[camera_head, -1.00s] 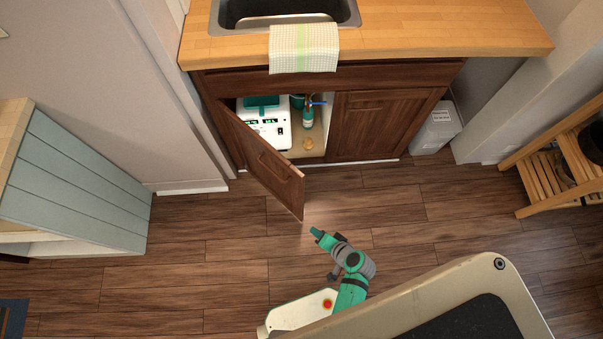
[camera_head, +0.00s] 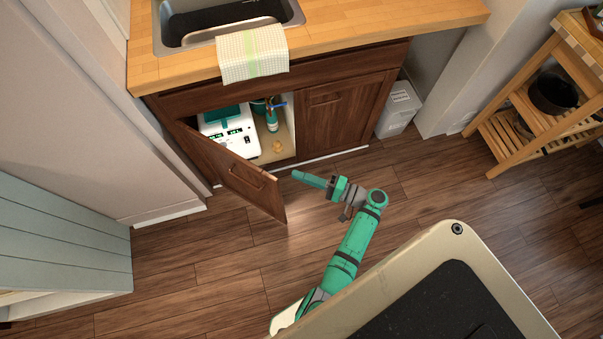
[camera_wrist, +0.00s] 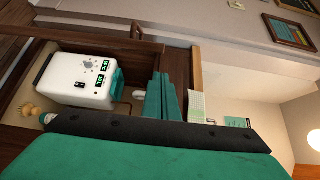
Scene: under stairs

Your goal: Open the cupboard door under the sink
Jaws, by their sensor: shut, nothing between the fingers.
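The dark brown cupboard door (camera_head: 232,172) under the sink (camera_head: 225,15) stands partly open in the head view. It is hinged at the left and its free edge sticks out over the floor. My gripper (camera_head: 297,175) is shut and empty, in front of the cupboard opening and right of the door, on its inner side. It appears apart from the door. In the wrist view my green gripper fingers (camera_wrist: 164,98) lie together. A white machine with green displays (camera_head: 232,132) sits inside the cupboard and also shows in the wrist view (camera_wrist: 80,80).
A teal bottle (camera_head: 271,120) and a small wooden item (camera_head: 278,146) are inside the cupboard. A towel (camera_head: 252,54) hangs over the counter. A white bin (camera_head: 398,108) and wooden shelf (camera_head: 540,110) stand right. Floor before the door is clear.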

